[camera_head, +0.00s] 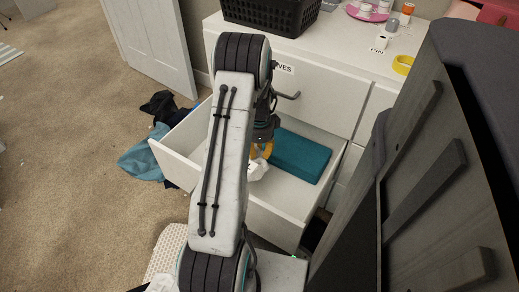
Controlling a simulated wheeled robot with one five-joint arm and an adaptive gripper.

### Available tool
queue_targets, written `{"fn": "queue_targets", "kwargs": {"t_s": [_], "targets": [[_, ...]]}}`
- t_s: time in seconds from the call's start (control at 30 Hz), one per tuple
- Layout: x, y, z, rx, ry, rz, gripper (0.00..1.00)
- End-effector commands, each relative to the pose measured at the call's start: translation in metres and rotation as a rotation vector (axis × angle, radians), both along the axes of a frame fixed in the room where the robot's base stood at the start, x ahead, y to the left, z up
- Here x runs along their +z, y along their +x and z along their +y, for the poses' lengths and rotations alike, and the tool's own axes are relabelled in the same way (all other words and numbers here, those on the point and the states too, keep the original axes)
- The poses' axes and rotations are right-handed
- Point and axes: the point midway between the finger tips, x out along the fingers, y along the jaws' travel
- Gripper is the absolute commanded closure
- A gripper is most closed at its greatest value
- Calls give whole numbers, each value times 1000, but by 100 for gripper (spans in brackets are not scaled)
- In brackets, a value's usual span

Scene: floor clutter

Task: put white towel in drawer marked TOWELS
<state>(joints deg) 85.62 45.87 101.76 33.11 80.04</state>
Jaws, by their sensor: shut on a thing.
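My gripper (262,153) is over the open drawer (275,222) of the white dresser and points down. It is shut on a crumpled white cloth, the white towel (257,171), which shows low in or just above the drawer. I cannot tell whether the towel touches the drawer bottom. My arm hides part of the towel and of the drawer. A folded teal cloth (301,156) lies inside the drawer to the right of my gripper. No label shows on the open drawer. The closed drawer above (325,95) has a label ending in "VES", partly hidden by my arm.
The dresser top (340,38) holds a black basket (270,14), a pink tray (366,12) with small containers, and a yellow ring (403,65). Teal and dark cloths (145,158) lie on the carpet at left. A dark grey furniture piece (450,170) stands close at right.

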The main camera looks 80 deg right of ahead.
Motion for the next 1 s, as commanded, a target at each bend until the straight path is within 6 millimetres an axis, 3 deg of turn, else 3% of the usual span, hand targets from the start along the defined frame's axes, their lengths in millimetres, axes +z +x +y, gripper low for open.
{"fn": "queue_targets", "kwargs": {"t_s": [0.03,0.6,1.0], "targets": [[-12,0,0,0,1,0,100],[-85,0,0,0,0,0,100],[-115,0,0,0,0,0,100]]}}
